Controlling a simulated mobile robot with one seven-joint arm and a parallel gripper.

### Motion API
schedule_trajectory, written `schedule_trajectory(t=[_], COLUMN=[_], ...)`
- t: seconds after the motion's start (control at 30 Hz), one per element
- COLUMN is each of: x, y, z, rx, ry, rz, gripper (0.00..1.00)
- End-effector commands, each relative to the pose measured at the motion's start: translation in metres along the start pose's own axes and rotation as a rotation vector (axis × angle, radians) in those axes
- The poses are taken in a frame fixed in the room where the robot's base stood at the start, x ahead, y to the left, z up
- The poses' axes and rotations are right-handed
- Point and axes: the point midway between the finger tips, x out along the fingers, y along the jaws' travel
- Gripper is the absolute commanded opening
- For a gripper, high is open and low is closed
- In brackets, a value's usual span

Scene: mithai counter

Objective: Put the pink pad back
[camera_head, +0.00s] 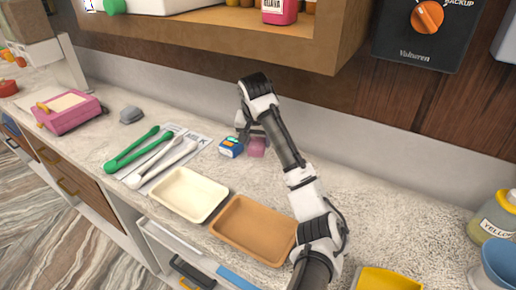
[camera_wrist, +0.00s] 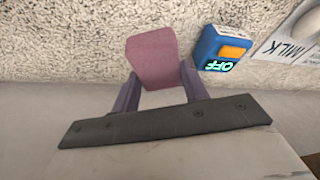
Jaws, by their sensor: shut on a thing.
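The pink pad (camera_head: 257,147) is at the back of the counter, below the wall shelf. It also shows in the wrist view (camera_wrist: 151,58), where it looks like a flat pink block between the two fingers. My gripper (camera_wrist: 160,88) is shut on the pad, with a finger along each side. In the head view my gripper (camera_head: 252,136) is partly hidden behind my arm. The pad is at or just above the counter; I cannot tell whether it touches.
A blue device (camera_wrist: 222,48) reading OFF stands close to the pad. Green tongs (camera_head: 135,150) and white tongs (camera_head: 165,164) lie left. A cream tray (camera_head: 189,177) and brown tray (camera_head: 254,245) are in front. The counter (camera_head: 390,215) right of my arm is mostly clear.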

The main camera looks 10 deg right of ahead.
Motion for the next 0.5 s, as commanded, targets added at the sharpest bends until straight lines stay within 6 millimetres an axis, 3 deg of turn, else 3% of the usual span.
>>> schedule_trajectory(t=[0.27, 0.5], x=[0.030, 0.041], y=[0.001, 0.002], z=[0.011, 0.010], rx=[0.001, 0.000], ry=[-0.002, 0.000], rz=[0.000, -0.001], gripper=[0.08, 0.08])
